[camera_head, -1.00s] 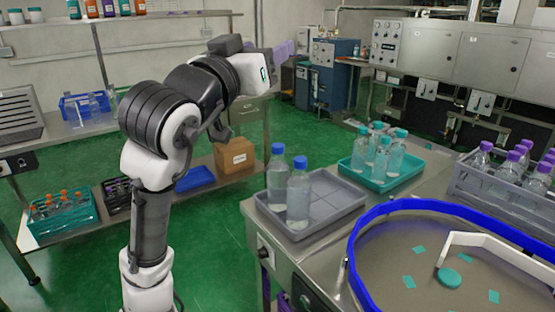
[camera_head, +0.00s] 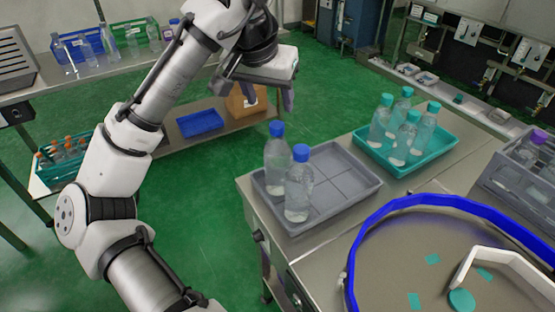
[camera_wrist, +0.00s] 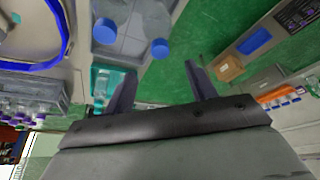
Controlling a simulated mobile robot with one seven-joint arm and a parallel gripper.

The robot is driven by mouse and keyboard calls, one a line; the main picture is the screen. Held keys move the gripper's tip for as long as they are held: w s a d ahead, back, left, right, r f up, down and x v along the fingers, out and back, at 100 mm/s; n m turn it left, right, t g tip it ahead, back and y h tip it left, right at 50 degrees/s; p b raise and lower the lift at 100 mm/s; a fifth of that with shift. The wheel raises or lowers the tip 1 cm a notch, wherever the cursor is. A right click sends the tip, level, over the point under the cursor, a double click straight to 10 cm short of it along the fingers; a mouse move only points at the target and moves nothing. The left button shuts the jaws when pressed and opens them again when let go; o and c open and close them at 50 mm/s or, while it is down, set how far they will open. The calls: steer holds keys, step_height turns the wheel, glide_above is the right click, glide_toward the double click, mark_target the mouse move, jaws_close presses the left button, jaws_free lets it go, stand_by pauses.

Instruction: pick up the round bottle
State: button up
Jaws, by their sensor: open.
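Two clear round bottles with blue caps stand upright in the left part of a grey tray (camera_head: 345,167): a rear one (camera_head: 277,155) and a front one (camera_head: 298,188). In the wrist view their blue caps show near the top, one (camera_wrist: 104,31) left of the other (camera_wrist: 160,48). My gripper (camera_head: 271,98) is open and empty, above and behind the bottles in the head view, apart from them. In the wrist view my gripper (camera_wrist: 163,82) has its two fingers spread with nothing between them.
A teal tray (camera_head: 455,155) with several teal-capped bottles (camera_head: 424,130) stands right of the grey tray. A blue-rimmed round table (camera_head: 400,205) is in front. A grey crate (camera_head: 500,180) holds purple-capped bottles. A cardboard box (camera_head: 243,104) sits on a low shelf behind.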

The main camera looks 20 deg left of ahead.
mark_target(276, 125)
steer(key=p+x, duration=0.2)
steer(key=x, duration=0.8)
steer(key=shift+w+d+f, duration=0.1)
steer(key=shift+w+f, duration=0.1)
steer(key=shift+f, duration=0.05)
steer(key=shift+c, duration=0.2)
jaws_close()
steer(key=shift+r, duration=0.1)
